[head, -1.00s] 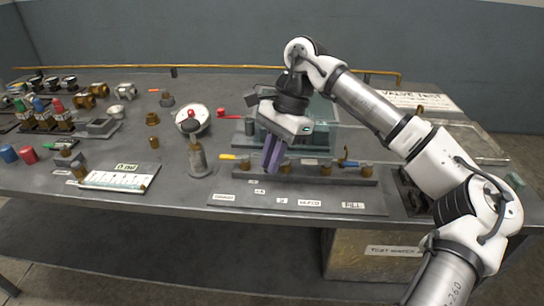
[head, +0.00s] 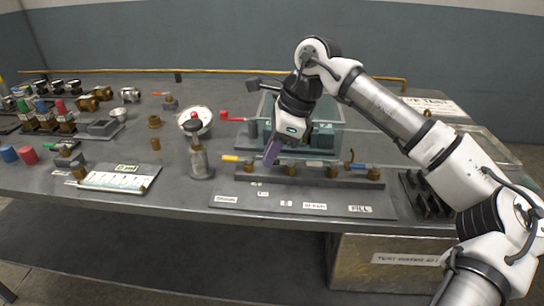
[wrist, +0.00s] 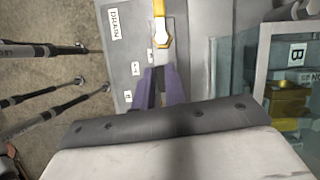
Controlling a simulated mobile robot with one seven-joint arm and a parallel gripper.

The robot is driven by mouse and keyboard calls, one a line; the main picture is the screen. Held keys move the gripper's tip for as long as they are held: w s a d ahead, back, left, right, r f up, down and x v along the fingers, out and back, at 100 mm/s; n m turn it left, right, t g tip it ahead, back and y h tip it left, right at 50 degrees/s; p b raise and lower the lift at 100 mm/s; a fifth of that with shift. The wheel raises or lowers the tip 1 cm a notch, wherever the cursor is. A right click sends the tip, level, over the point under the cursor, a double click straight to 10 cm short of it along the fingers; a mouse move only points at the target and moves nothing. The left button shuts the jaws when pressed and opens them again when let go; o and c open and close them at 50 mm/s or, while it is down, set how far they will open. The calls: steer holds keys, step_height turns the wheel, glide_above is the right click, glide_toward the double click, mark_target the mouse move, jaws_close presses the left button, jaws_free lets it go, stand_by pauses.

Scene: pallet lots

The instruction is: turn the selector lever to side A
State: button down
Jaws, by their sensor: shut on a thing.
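My gripper (head: 270,157) is over the valve row on the bench, fingers pointing down. Its purple fingers (wrist: 160,72) are closed in on the selector lever, which they hide almost wholly. Two small labels, one (head: 262,194) left of the other (head: 286,203), lie in front of the gripper. Their letters are too small to read for certain. I cannot tell the lever's angle.
A yellow-handled valve (wrist: 161,30) stands beside the fingers, by the DRAIN label (wrist: 115,25). A blue handle (head: 358,166) is at the row's right. A glass tank (head: 340,140) stands behind.

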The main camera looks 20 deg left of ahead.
steer(key=shift+w+m+t, duration=0.2)
steer(key=shift+m+t, duration=0.1)
steer(key=shift+m, duration=0.3)
steer(key=shift+w, duration=0.1)
steer(key=c, duration=1.5)
jaws_free()
steer(key=shift+o, duration=0.2)
steer(key=v, duration=1.3)
steer(key=shift+d+r, duration=0.15)
steer(key=shift+r, duration=0.2)
